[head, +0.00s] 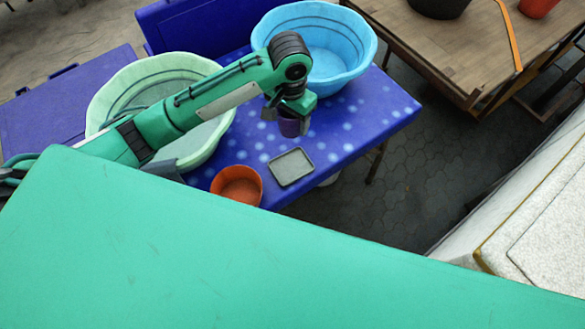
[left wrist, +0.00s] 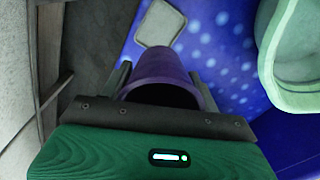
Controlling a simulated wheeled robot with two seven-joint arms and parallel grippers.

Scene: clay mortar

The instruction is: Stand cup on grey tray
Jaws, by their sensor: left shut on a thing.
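A purple cup (head: 289,127) hangs under my left gripper (head: 295,112) in the head view, above the blue spotted table. The gripper is shut on it. In the left wrist view the cup (left wrist: 165,75) sits between the fingers, its dark open mouth facing the camera. The small grey tray (head: 291,167) lies on the table, below the cup in the head view and apart from it. It also shows in the left wrist view (left wrist: 160,23), beyond the cup, and looks empty. My right gripper is not in view.
An orange bowl (head: 238,184) stands just left of the tray. A pale green basin (head: 104,101) and a light blue basin (head: 364,50) stand on the blue table (head: 375,112). A wooden table (head: 455,55) stands at the upper right. Table surface right of the tray is clear.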

